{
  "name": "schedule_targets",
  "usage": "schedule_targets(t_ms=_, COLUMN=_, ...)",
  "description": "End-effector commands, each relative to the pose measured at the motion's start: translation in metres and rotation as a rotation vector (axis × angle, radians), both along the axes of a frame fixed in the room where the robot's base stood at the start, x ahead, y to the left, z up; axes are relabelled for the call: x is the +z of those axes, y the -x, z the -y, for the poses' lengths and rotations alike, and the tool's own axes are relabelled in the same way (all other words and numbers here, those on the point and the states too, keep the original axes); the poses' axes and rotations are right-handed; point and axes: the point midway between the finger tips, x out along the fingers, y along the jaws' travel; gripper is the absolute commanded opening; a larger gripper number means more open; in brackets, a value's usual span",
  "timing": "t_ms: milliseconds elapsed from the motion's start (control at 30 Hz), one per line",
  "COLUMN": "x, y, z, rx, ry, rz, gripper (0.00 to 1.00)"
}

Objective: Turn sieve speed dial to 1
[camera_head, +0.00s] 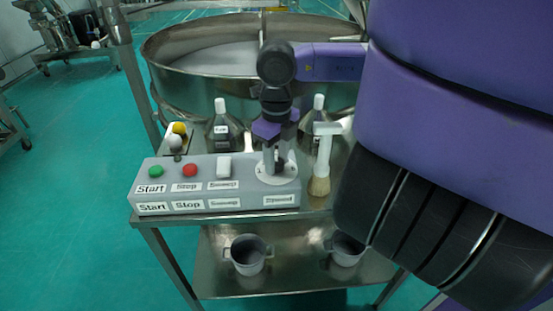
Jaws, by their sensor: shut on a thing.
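The control box (160,170) is grey and stands on the metal table's front edge. It carries a green Start button (156,171), a red Stop button (190,170), a white Sweep switch (224,165) and, at its right end, the round white Speed dial plate (288,172). My gripper (271,165) points down over the dial and is shut on its knob. The fingers hide the knob and most of the scale, so the setting cannot be read. The vibrating sieve (160,67) is a wide round metal pan behind the box.
A brush (320,170) stands just right of the box. Two white-capped flasks (222,130) (315,120) stand behind it, and yellow and white balls (177,134) lie left. Metal pots (247,254) (346,249) sit on the lower shelf. Open green floor lies left.

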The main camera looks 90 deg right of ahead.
Motion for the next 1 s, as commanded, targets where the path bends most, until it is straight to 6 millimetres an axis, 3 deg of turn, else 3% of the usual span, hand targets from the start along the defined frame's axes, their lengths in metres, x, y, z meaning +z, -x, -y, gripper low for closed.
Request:
schedule_targets(t_ms=367, x=-0.0056, y=-0.0001, z=0.0003, rx=0.132, ry=0.002, rz=-0.001, gripper=0.00)
schedule_targets(t_ms=1000, x=-0.0052, y=-0.0004, z=0.0000, rx=0.715, ry=0.001, rz=0.001, gripper=0.00)
